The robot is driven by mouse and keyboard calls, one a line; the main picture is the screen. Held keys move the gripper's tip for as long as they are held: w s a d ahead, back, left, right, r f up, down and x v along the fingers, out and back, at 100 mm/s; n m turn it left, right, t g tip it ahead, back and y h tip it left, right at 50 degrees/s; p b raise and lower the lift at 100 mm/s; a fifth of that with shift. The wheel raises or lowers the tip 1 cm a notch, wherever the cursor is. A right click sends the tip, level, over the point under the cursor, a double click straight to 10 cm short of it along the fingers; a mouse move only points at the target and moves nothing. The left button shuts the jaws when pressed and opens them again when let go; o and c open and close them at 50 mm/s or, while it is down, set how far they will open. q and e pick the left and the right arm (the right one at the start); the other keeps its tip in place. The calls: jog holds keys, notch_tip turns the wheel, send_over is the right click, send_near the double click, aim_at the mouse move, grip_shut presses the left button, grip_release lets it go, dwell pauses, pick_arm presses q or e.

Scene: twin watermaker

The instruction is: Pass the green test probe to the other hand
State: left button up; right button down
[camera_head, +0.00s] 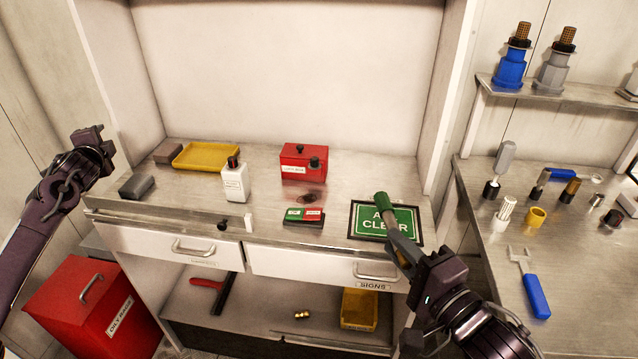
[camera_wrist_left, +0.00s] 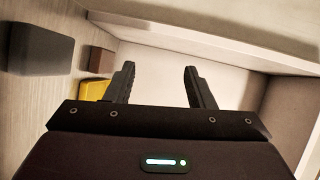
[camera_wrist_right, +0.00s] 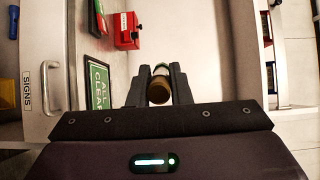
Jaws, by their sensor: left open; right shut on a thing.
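The green test probe (camera_head: 384,208) is held in my right gripper (camera_head: 404,258), with its green end pointing up and away over the ALL CLEAR sign. In the right wrist view the jaws (camera_wrist_right: 159,80) are closed on the probe, whose brownish round end (camera_wrist_right: 158,92) faces the camera. Most of its length is foreshortened there. My left gripper (camera_head: 90,138) is raised at the far left, well apart from the probe. In the left wrist view its fingers (camera_wrist_left: 160,78) are spread with nothing between them.
The bench (camera_head: 262,200) holds a yellow tray (camera_head: 206,166), white bottle (camera_head: 235,182), red box (camera_head: 303,163), green-and-red block (camera_head: 305,216) and ALL CLEAR sign (camera_head: 414,234). A side counter (camera_head: 485,258) at right carries several tools. A red oily-rags bin (camera_head: 92,305) stands lower left.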

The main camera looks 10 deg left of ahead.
jog(key=shift+w, duration=0.1)
pick_arm(q)
jog(key=w+d+r+m+t+h, duration=0.1)
jog(key=w+d+m+h, duration=0.15)
jog(key=d, duration=0.55)
jog(key=w+d+r+m+h, duration=0.2)
jog(key=d+m+h, duration=0.15)
jog(key=d, duration=0.45)
jog(key=w+d+r+m+t+h, duration=0.15)
jog(key=d+h, duration=0.25)
jog(key=d, duration=0.4)
jog(key=m+g+h, duration=1)
jog(key=m+g, duration=0.2)
jog(key=m, duration=0.2)
send_near(381, 210)
jog(key=a+r, duration=0.1)
jog(key=a, duration=0.1)
jog(key=x, duration=1.1)
jog(key=shift+s+d+f, duration=0.15)
jog(key=shift+d+f, duration=0.05)
jog(key=shift+d, duration=0.2)
